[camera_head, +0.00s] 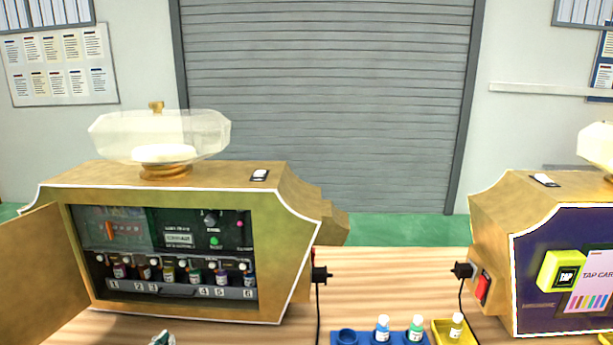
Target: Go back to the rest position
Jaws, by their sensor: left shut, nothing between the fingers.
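My left gripper (162,338) shows only as a small dark tip at the bottom edge, in front of the left vending machine; it is shut and empty. My right gripper is not in view. The left gold perfume machine (295,225) stands on the wooden table with its door (30,265) swung open to the left. Inside, several small bottles (168,273) stand in a row above numbered labels. The tip is apart from the bottles in the picture.
A blue holder (370,338) with a blue-labelled bottle (382,328) and a green-labelled bottle (416,328) is at the bottom centre. A yellow tray (440,328) holds another bottle (456,325). A second machine (500,220) stands at right. Bare table (395,275) lies between the machines.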

